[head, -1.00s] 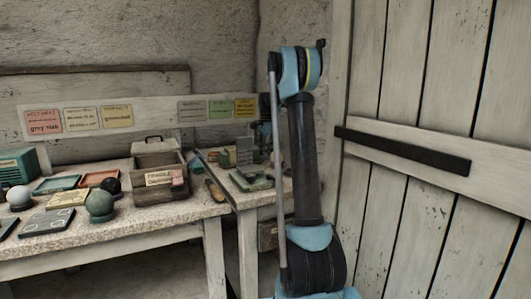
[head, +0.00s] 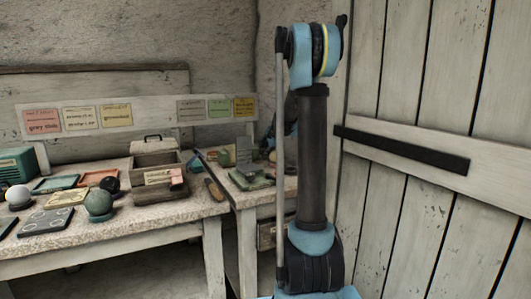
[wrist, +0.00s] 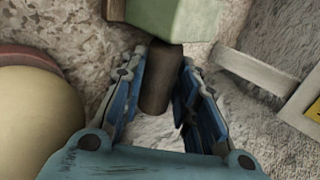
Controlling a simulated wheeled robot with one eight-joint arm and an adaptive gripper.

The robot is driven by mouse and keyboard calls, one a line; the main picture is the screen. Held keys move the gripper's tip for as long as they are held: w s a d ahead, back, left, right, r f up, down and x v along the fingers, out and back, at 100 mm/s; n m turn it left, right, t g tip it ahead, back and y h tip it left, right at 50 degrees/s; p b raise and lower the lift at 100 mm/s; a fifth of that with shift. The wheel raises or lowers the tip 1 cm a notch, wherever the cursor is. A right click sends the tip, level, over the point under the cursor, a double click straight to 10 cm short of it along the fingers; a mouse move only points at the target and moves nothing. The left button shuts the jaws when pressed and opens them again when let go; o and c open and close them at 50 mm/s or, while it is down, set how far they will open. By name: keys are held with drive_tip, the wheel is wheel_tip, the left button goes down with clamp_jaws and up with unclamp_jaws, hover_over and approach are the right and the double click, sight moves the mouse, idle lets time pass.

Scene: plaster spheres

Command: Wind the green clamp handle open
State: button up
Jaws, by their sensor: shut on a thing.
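In the wrist view my gripper (wrist: 160,95) has its two blue fingers on either side of a dark brown cylindrical handle (wrist: 161,80), and is shut on it. The handle's upper end meets a pale green block (wrist: 175,17), part of the green clamp. In the head view the green clamp (head: 251,181) sits on the right-hand table, close to the arm. My gripper and the handle cannot be made out there, as my arm stands in front.
A pale yellow sphere (wrist: 38,118) lies close left of the fingers in the wrist view. A white frame (wrist: 262,75) is at right. In the head view a wooden box (head: 156,170) and a green sphere (head: 98,202) stand on the left table. A plank door (head: 430,110) bounds the right.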

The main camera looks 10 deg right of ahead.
drive_tip(key=shift+t, duration=0.3)
drive_tip(key=o, duration=1.1)
drive_tip(key=shift+c, duration=0.2)
wheel_tip(320, 180, up, 10)
drive_tip(key=shift+f, duration=0.15)
drive_tip(key=shift+w, duration=0.1)
